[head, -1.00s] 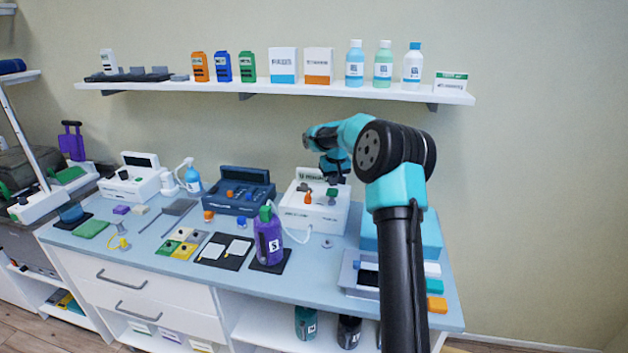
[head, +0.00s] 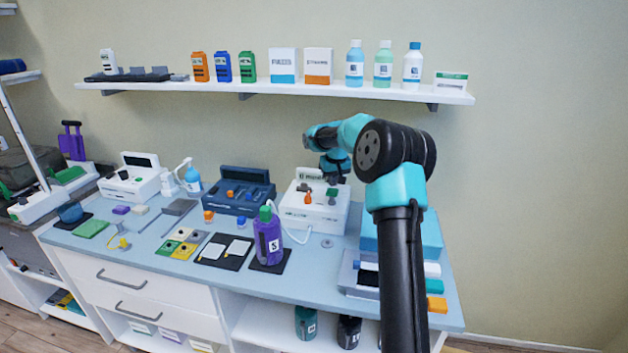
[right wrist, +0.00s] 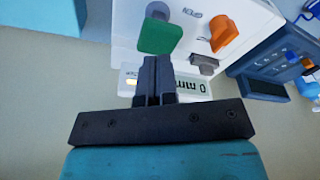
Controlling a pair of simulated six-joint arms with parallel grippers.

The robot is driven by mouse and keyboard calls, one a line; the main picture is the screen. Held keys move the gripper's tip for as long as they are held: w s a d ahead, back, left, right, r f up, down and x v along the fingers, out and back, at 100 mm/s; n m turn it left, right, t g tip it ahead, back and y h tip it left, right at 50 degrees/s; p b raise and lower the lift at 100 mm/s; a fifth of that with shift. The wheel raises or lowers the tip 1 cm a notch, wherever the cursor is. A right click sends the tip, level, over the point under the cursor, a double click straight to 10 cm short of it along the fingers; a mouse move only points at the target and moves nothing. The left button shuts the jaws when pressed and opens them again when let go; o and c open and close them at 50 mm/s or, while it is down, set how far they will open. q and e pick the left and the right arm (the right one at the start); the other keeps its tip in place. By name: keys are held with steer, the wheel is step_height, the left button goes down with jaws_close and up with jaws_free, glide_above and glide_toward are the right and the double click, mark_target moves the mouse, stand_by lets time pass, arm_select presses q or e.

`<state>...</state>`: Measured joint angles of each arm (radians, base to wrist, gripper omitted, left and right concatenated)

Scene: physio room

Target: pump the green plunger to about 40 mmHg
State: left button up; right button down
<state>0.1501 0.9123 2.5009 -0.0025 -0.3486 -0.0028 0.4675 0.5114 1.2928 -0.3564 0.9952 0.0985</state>
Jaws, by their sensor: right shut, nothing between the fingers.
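The green plunger (right wrist: 159,37) sits on a white pump box (right wrist: 125,20) beside an orange knob (right wrist: 222,33). In the head view the plunger (head: 331,191) stands on the same white box (head: 312,216) at the back of the bench. The box's display (right wrist: 195,88) reads 0 mm, the rest of it hidden by my fingers. My right gripper (right wrist: 158,64) is shut and empty, its fingertips right by the plunger's edge in the wrist view. I cannot tell whether they touch it. In the head view the gripper (head: 335,180) is over the back of the box. My left gripper is out of view.
A dark blue case (head: 238,192) stands left of the pump box. A purple bottle (head: 267,240) with a green cap stands in front, a white tube beside it. A grey tray (head: 362,280) lies at the right. A shelf (head: 290,88) with bottles and boxes hangs above.

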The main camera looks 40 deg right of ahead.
mark_target(333, 191)
steer(key=shift+f, duration=0.15)
steer(key=shift+f, duration=2.4)
steer(key=shift+r, duration=2.55)
steer(key=shift+f, duration=0.1)
steer(key=shift+f, duration=2.45)
steer(key=shift+r, duration=2.55)
steer(key=shift+f, duration=0.15)
